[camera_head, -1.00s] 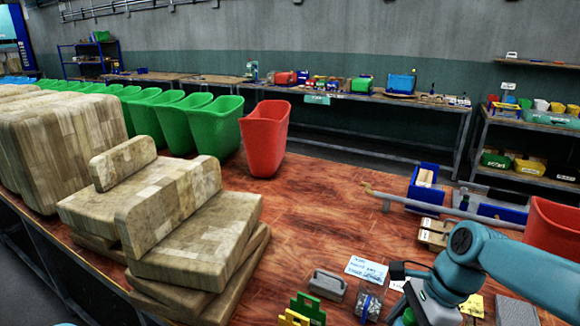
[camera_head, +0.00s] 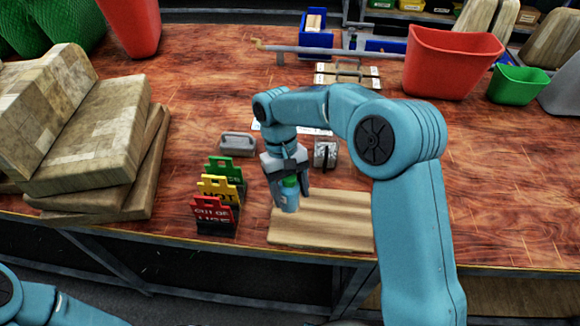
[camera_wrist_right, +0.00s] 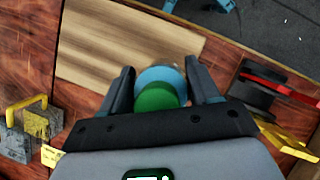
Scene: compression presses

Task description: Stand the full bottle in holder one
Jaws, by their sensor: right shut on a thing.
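A small blue bottle with a green cap (camera_head: 290,198) is upright between the fingers of my right gripper (camera_head: 288,192). The gripper is shut on it and points down over the left part of a pale wooden board (camera_head: 330,232). I cannot tell whether the bottle touches the board. In the right wrist view the bottle's green cap (camera_wrist_right: 157,98) shows from above between the two fingers, with the board (camera_wrist_right: 125,45) beyond. I cannot pick out a holder marked one. My left arm shows only at the lower left corner; its gripper is out of view.
Green, yellow and red signs (camera_head: 216,195) stand just left of the board. A grey handled block (camera_head: 237,145) and a small metal item (camera_head: 325,153) lie behind. Stacked wooden blocks (camera_head: 95,150) fill the left. A red bin (camera_head: 450,62) stands at the back right.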

